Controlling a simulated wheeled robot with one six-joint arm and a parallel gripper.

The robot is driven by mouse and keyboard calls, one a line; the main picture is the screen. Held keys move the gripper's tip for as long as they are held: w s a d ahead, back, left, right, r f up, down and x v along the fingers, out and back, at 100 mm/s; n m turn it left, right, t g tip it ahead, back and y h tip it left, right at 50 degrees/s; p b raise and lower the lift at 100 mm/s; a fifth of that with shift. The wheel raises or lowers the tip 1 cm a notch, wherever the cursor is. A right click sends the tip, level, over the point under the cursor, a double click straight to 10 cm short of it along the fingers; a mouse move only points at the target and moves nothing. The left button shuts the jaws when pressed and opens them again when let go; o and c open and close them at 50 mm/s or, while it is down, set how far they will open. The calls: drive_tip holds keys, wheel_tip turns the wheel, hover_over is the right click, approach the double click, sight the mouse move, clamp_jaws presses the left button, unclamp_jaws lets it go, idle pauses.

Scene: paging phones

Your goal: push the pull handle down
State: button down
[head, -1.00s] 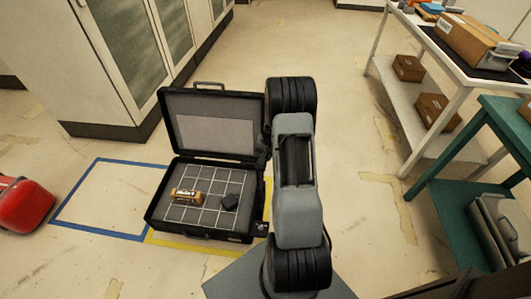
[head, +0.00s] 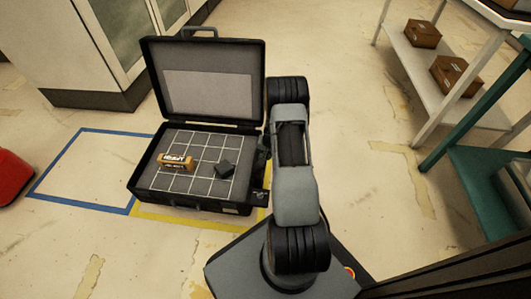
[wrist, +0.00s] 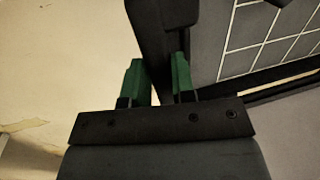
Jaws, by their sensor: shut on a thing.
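A black case (head: 145,210) stands open on the floor in the head view, its lid (head: 205,50) upright. A dark bar (wrist: 155,22), apparently the pull handle, runs up from between the green fingers of my gripper (wrist: 157,78) in the wrist view. My gripper is shut on this bar, beside the case's gridded inside. In the head view my arm hides most of the gripper and the case's right side, so how far the handle is drawn out cannot be told.
A yellow-brown box (head: 175,161) and a small dark block (head: 225,170) lie inside the case. A red object (head: 12,180) is at the left edge. A white shelf (head: 420,75) with cardboard boxes and a teal stand (head: 475,165) are at the right. Blue-taped floor (head: 90,170) is clear.

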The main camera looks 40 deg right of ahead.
drive_tip(key=shift+f+b, duration=0.3)
drive_tip(key=shift+f, duration=0.45)
drive_tip(key=c, duration=1)
unclamp_jaws()
drive_tip(key=shift+o, duration=0.2)
wheel_tip(320, 180, up, 14)
drive_tip(key=s+d+p, duration=0.1)
drive_tip(key=d+p, duration=0.1)
drive_tip(key=p, duration=0.3)
drive_tip(key=shift+s+f+p, duration=0.25)
drive_tip(key=shift+s+p, duration=0.15)
